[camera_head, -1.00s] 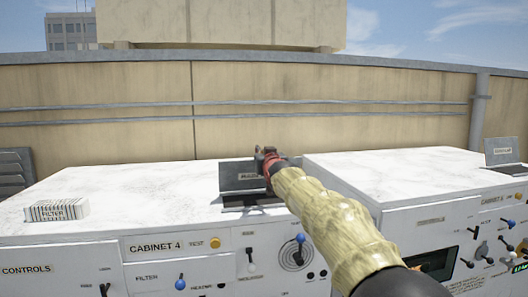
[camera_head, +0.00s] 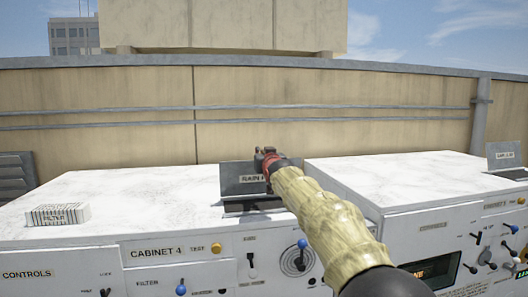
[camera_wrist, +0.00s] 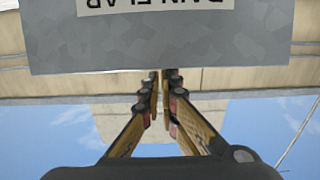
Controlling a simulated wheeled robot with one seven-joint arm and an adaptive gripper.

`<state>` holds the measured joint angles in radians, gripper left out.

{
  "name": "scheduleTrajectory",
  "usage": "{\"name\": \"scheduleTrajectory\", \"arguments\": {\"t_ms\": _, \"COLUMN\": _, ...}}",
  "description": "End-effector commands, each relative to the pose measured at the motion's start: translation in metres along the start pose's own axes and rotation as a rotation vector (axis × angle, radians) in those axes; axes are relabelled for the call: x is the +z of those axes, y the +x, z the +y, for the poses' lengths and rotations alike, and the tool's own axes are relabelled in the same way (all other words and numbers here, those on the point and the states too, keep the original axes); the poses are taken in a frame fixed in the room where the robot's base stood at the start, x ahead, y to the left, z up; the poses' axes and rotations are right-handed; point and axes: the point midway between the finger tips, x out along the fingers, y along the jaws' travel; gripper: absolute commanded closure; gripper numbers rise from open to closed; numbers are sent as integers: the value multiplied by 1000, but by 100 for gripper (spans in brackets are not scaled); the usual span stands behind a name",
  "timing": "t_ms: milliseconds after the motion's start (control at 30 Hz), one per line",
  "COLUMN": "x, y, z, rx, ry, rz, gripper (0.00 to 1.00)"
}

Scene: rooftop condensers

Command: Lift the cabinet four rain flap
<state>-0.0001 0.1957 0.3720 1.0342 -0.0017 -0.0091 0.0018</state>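The cabinet four rain flap (camera_head: 238,180) is a grey metal plate with a light "RAIN F…" label, standing up at the back of a dark opening in the white cabinet 4 top (camera_head: 130,195). In the wrist view the flap (camera_wrist: 160,50) fills the top, its label upside down. My gripper (camera_head: 265,152) is at the flap's upper right edge. In the wrist view my gripper's fingers (camera_wrist: 160,76) are close together, with the tips passing behind the flap's edge. Nothing shows between them. I cannot tell whether they touch the flap.
A striped filter box (camera_head: 58,214) lies on the cabinet top at left. A neighbouring white cabinet (camera_head: 385,180) stands at right with another raised grey flap (camera_head: 503,155). Switches and knobs line the front panels. A tan wall (camera_head: 300,135) with pipes stands behind.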

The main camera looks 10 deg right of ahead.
Motion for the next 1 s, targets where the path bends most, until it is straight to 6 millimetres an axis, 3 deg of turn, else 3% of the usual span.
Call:
{"name": "scheduleTrajectory", "arguments": {"t_ms": 33, "x": 15, "y": 6, "z": 2, "rx": 2, "ry": -1, "rz": -22, "gripper": 100}}
{"name": "scheduleTrajectory", "arguments": {"t_ms": 633, "x": 11, "y": 14, "z": 2, "rx": 2, "ry": -1, "rz": -22, "gripper": 100}}
{"name": "scheduleTrajectory", "arguments": {"t_ms": 1000, "x": 7, "y": 29, "z": 1, "rx": 2, "ry": -1, "rz": -20, "gripper": 100}}
